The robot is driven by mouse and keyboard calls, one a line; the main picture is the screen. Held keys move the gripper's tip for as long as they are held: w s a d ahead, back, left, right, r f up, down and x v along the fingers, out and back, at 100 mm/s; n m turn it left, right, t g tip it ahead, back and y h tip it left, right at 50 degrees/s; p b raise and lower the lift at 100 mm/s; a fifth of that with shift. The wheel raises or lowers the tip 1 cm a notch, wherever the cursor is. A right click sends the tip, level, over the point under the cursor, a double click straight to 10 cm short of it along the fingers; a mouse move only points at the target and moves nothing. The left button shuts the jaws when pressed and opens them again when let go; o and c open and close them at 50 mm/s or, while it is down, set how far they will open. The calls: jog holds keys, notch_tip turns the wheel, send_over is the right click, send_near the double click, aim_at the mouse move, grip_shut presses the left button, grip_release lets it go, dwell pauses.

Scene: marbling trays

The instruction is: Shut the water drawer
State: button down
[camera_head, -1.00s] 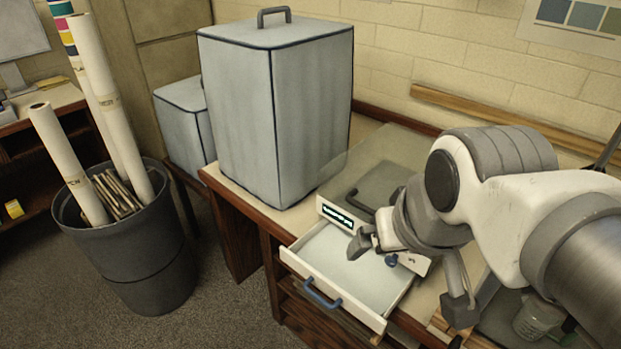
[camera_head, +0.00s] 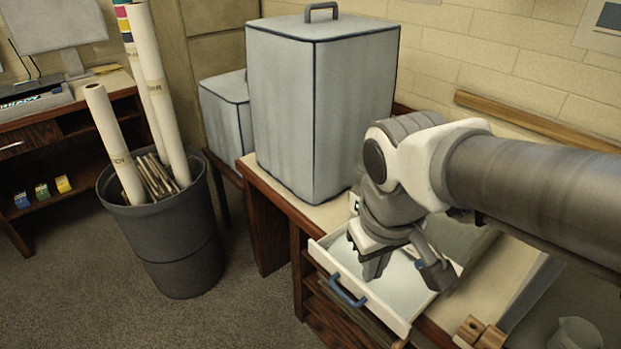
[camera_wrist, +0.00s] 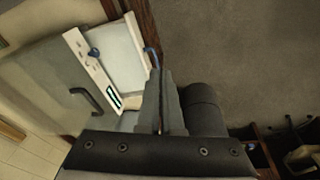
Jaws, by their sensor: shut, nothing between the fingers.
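The water drawer (camera_head: 408,328) is a shallow white drawer pulled out from the bench, pale blue-grey inside, with a blue bar handle (camera_head: 347,292) on its front. It also shows in the wrist view (camera_wrist: 125,55), with its blue handle (camera_wrist: 152,58) near the fingertips. My gripper (camera_head: 373,270) is over the open drawer, behind the handle in the head view, and hides part of the inside. In the wrist view my gripper (camera_wrist: 161,75) is shut and empty, its fingers pointing towards the drawer front. I cannot tell whether they touch it.
A tall grey covered box (camera_head: 320,110) stands on the bench left of the drawer. A grey bin with paper rolls (camera_head: 170,245) stands on the floor at left. Wooden blocks (camera_head: 480,332) lie right of the drawer. The floor before the drawer is clear.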

jog(key=w+a+f+n+t+h+b, duration=0.1)
jog(key=a+f+n+t+h+b, duration=0.3)
jog(key=f+n, duration=0.5)
jog(key=w+a+f+n+t+h+b, duration=0.15)
jog(key=a+f+n+h+b, duration=0.4)
jog(key=f, duration=0.65)
jog(key=w+a+f+n+t+h+b, duration=0.1)
jog(key=a+f+n+t+h+b, duration=0.3)
jog(key=f+n+h, duration=0.5)
jog(key=w+d+r+m+y+b, duration=0.1)
jog(key=w+d+m+y, duration=0.1)
jog(key=w+d, duration=0.5)
jog(key=d, duration=0.3)
jog(key=shift+w+d+b, duration=0.15)
jog(key=shift+w+b, duration=0.15)
jog(key=shift+d+g, duration=0.1)
jog(key=shift+g, duration=0.15)
jog(key=f+p+x, duration=0.1)
jog(key=p+x, duration=0.1)
jog(key=x, duration=0.3)
jog(key=f+p+x, duration=0.1)
jog(key=p+x, duration=0.1)
jog(key=x, duration=0.4)
jog(key=w+f+p+x, duration=0.1)
jog(key=p+x, duration=0.1)
jog(key=x, duration=0.3)
jog(key=shift+w+d, duration=0.1)
jog(key=shift+d, duration=0.2)
jog(key=shift+a, duration=0.1)
